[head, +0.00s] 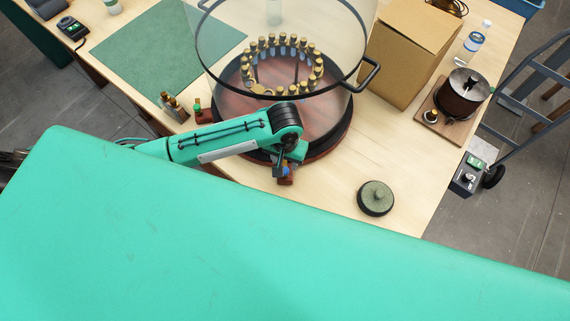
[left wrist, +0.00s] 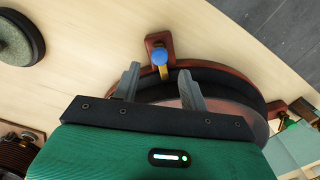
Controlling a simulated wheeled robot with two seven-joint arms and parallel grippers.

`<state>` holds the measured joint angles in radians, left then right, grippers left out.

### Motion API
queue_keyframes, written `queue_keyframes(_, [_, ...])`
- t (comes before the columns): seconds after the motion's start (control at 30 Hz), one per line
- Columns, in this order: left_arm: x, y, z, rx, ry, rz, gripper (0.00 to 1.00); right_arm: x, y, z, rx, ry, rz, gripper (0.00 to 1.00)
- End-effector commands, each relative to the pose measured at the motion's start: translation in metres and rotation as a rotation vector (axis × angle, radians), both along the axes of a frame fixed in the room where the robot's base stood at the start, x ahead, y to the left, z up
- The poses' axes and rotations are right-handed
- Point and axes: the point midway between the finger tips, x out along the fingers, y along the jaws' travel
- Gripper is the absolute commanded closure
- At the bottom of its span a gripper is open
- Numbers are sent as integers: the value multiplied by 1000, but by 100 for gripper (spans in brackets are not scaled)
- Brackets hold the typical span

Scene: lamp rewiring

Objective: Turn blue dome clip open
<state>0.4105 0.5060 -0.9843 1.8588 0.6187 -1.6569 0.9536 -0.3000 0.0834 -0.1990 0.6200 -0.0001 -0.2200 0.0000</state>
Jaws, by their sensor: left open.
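The blue dome clip (left wrist: 160,57) is a blue knob on a brass stem, on a red-brown block (left wrist: 153,39) at the base's rim. In the head view the blue clip (head: 286,169) shows just beside my left gripper (head: 290,165), partly covered by it. In the left wrist view my left gripper (left wrist: 158,88) is open, its fingers apart on either side of the clip's line. The clip lies just beyond the fingertips, and I cannot tell whether they touch. The clear dome (head: 225,65) stands on a dark-rimmed round base (head: 340,128). My right gripper is not in view.
A green clip (head: 197,107) sits at the base's left. A ring of small lamps (head: 262,45) stands under the dome. A round dark-rimmed lid (head: 375,197) lies at right front. A cardboard box (head: 400,60) stands at back right. The tabletop between box and lid is clear.

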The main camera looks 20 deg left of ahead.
Motion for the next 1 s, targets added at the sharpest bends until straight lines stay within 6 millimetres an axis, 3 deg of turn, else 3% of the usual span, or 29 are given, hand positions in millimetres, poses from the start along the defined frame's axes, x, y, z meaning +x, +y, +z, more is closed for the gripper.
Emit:
queue_keyframes(0.1, [-1,0,-21,2,3,0,56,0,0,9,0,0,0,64])
queue_keyframes(0.3, [0,-1,-44,-1,1,0,56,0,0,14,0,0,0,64])
queue_keyframes(0.7, [0,-1,-53,-1,-1,-1,56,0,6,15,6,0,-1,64])
queue_keyframes(0.93, [0,-1,-53,-1,0,-1,100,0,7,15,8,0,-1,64])
queue_keyframes(1.0, [0,-1,-53,-1,0,-1,100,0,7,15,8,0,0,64])
